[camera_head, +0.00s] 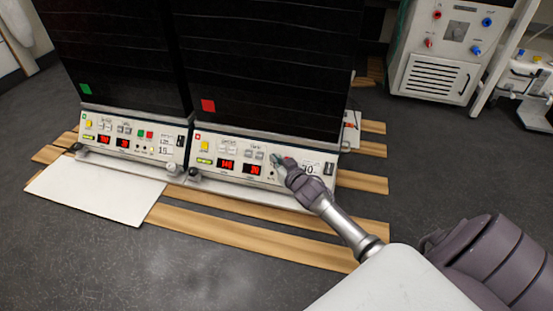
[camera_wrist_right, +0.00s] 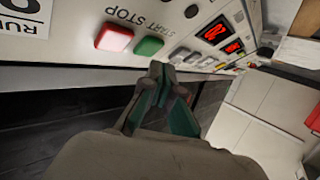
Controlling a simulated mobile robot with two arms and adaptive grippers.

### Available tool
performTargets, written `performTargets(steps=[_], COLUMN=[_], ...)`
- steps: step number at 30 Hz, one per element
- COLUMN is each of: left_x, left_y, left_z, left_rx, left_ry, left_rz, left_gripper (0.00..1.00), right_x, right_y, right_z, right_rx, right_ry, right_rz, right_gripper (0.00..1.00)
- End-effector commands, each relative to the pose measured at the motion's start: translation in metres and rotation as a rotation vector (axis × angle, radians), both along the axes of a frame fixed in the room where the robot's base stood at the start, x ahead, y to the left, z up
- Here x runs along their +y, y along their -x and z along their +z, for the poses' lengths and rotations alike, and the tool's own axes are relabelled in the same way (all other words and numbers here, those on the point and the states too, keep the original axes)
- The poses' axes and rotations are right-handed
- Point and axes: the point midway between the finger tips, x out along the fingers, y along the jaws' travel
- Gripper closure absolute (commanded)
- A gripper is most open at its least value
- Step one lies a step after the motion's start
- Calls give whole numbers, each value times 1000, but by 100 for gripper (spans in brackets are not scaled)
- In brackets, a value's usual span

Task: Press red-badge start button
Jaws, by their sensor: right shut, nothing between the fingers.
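The red badge (camera_head: 208,105) is on the dark front of the right-hand shaker unit, above its white control panel (camera_head: 213,145). In the right wrist view, a green button (camera_wrist_right: 148,46) and a red button (camera_wrist_right: 114,37) sit side by side by the lettering START and STOP. My right gripper (camera_head: 279,161) is shut and empty at the right part of this panel, hiding the buttons in the head view. In the wrist view its fingertips (camera_wrist_right: 158,72) are close to the green button; I cannot tell whether they touch the panel. My left gripper is out of view.
A similar unit with a green badge (camera_head: 86,89) stands to the left, with its own panel (camera_head: 130,130). Red displays (camera_head: 226,165) light the right-hand panel. Wooden slats (camera_head: 240,231) and a white board (camera_head: 95,190) lie in front. A white machine (camera_head: 435,75) stands at the back right.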

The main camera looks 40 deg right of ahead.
Motion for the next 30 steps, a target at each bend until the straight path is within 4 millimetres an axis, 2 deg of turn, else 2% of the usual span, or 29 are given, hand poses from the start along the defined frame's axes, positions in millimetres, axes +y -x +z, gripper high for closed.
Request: performTargets(steps=[30], left_x=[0], left_y=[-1], left_z=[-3], left_rx=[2], left_ry=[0], left_rz=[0], left_gripper=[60], right_x=[-6], right_y=[-5], right_z=[-7], right_rx=[0], right_ry=[1], right_rz=[0], right_gripper=[100])
